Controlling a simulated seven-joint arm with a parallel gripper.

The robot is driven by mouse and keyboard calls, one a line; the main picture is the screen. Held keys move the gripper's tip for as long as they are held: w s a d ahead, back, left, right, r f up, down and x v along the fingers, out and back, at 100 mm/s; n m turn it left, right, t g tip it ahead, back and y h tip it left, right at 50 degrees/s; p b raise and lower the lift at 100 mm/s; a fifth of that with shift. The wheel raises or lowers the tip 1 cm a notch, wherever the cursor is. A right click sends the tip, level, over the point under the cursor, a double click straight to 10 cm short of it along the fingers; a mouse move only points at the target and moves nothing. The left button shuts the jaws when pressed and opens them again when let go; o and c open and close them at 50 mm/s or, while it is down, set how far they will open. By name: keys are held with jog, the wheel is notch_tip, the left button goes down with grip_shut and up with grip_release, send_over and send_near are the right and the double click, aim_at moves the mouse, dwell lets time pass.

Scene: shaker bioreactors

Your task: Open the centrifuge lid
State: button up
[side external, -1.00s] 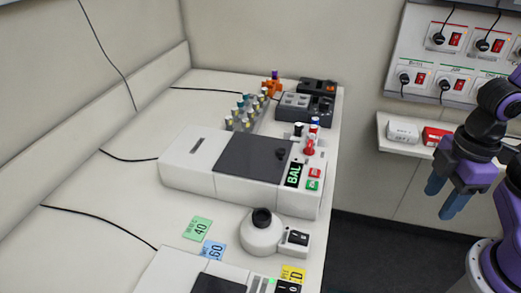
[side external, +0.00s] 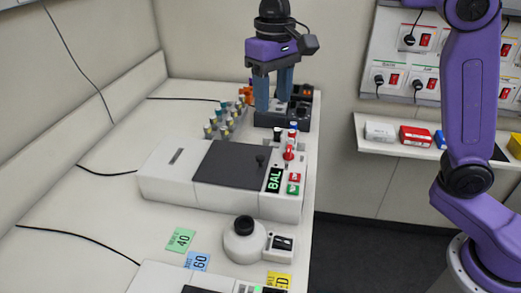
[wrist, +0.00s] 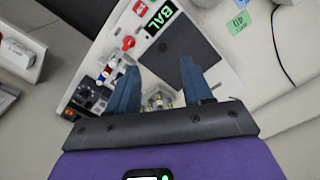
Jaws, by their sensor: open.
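The centrifuge (side external: 160,183) is a white box on the bench with a lit BAL display (side external: 274,180). Its dark grey lid (side external: 225,165) lies flat and shut, with a small black knob (side external: 261,160) near its right edge. In the wrist view the open fingers (wrist: 158,68) frame the area beside the lid.
Red and green buttons and a red knob (side external: 289,153) sit right of the lid. Several vials (side external: 224,122) stand behind the centrifuge, near a dark switch device (side external: 298,112). A round white device (side external: 244,245) stands in front. The bench left of the centrifuge is mostly clear.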

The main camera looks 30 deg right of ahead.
aim_at(261, 156)
jog(key=shift+m, duration=0.9)
jog(key=w+f, duration=0.1)
jog(key=f, duration=0.4)
jog(key=w+f, duration=0.1)
jog(key=f, duration=0.4)
jog(key=w+f, duration=0.1)
jog(key=f, duration=0.5)
jog(key=shift+w+a, duration=0.2)
jog(key=shift+a, duration=0.05)
grip_shut()
